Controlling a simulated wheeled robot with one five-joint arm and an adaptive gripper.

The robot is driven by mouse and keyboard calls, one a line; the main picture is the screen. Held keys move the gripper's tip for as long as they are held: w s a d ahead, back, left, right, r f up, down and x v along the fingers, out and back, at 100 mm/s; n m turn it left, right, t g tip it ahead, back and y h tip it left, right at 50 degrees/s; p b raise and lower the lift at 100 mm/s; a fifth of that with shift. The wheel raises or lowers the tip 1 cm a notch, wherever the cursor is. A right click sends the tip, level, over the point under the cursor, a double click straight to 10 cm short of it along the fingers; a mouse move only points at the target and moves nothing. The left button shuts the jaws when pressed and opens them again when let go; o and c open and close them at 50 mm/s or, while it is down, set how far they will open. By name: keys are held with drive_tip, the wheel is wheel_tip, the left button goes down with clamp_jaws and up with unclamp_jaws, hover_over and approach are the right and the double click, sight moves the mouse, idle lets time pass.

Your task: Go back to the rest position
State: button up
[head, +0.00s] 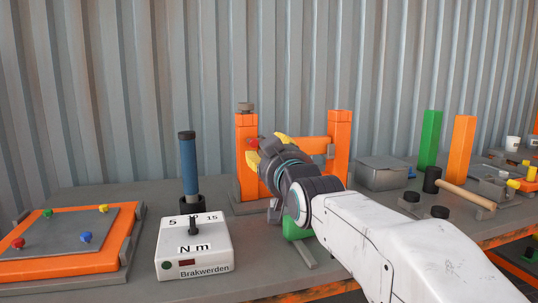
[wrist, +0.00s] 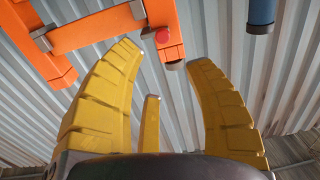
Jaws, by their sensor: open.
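My gripper (head: 266,150) has yellow fingers and is raised over the bench in front of an orange frame (head: 339,145). In the wrist view my gripper (wrist: 165,50) has its fingers spread apart with nothing between them. The orange frame also shows in the wrist view (wrist: 95,32), past the fingertips, with a small red knob (wrist: 162,35) near the gap. My white arm reaches in from the lower right and hides part of the bench and of the frame's middle.
A blue-handled tool (head: 188,165) stands upright behind a white box labelled "N m" (head: 195,258). An orange-edged panel (head: 70,265) with coloured knobs lies at left. A mallet (head: 460,190), a grey box (head: 382,174), and green (head: 430,138) and orange posts (head: 462,148) stand at right.

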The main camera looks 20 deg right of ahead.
drive_tip(key=s+g+p, duration=1.4)
drive_tip(key=s+p, duration=1.8)
drive_tip(key=p, duration=0.1)
drive_tip(key=shift+s+g, duration=0.3)
drive_tip(key=shift+s, duration=0.1)
